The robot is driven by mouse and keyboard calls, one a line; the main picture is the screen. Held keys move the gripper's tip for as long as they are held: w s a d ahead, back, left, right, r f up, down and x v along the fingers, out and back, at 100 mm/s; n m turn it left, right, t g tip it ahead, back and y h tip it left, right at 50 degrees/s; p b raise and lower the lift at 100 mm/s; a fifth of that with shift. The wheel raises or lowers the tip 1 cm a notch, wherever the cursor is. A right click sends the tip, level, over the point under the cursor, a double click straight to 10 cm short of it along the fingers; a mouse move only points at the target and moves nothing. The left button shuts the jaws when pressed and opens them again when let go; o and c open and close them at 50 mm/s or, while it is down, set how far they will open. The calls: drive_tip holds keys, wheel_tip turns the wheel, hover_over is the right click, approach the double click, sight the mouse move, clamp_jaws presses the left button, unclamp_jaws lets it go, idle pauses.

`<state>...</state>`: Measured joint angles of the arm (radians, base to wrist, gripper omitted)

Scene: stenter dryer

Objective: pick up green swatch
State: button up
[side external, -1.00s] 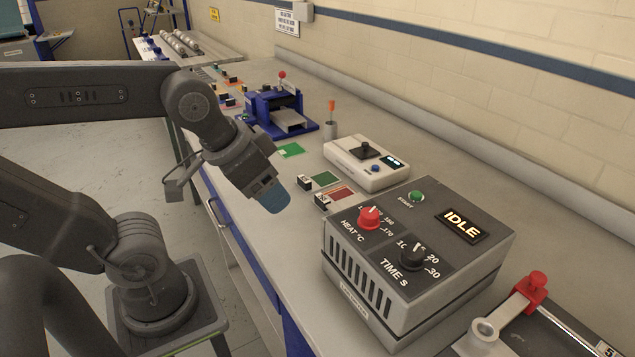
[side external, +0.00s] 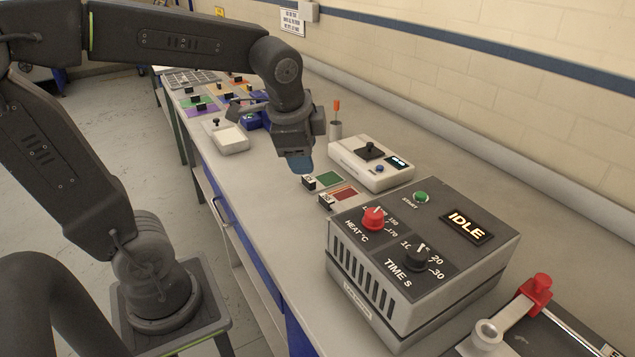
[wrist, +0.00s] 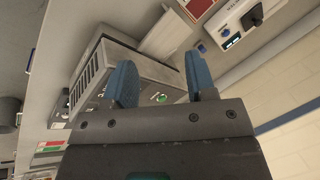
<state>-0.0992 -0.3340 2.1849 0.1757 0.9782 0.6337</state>
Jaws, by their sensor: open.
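My gripper (side external: 300,162) is above the bench with its blue fingers pointing down. In the wrist view its two blue fingers (wrist: 163,78) stand apart with nothing between them. No loose green swatch shows clearly; the bench spot where a bright green one lay earlier is now behind my gripper and wrist. A dark green card (side external: 328,178) lies on the bench by a small labelled block, just right of my gripper, with a red card (side external: 343,192) nearer. A green patch (side external: 187,102) with a dark block on it lies among coloured ones farther back.
The grey heater box (side external: 420,265), its display reading IDLE, stands in front at right. A white instrument (side external: 371,165) and a cup with an orange-handled tool (side external: 336,128) stand right of my gripper. A white scale (side external: 230,138) is at left. The near left bench is clear.

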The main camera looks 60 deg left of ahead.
drive_tip(key=w+a+f+m+g+y, duration=0.1)
drive_tip(key=w+a+f+m+g, duration=0.1)
drive_tip(key=w+a+m, duration=0.3)
drive_tip(key=m+g+y, duration=0.2)
drive_tip(key=m, duration=0.3)
approach(311, 180)
drive_tip(key=a+f, duration=0.2)
drive_tip(key=f, duration=0.1)
drive_tip(key=shift+f+m+h, duration=0.15)
drive_tip(key=shift+m+h, duration=0.15)
drive_tip(key=shift+x, duration=2.65)
drive_tip(key=shift+s, duration=0.15)
drive_tip(key=shift+c, duration=0.2)
clamp_jaws()
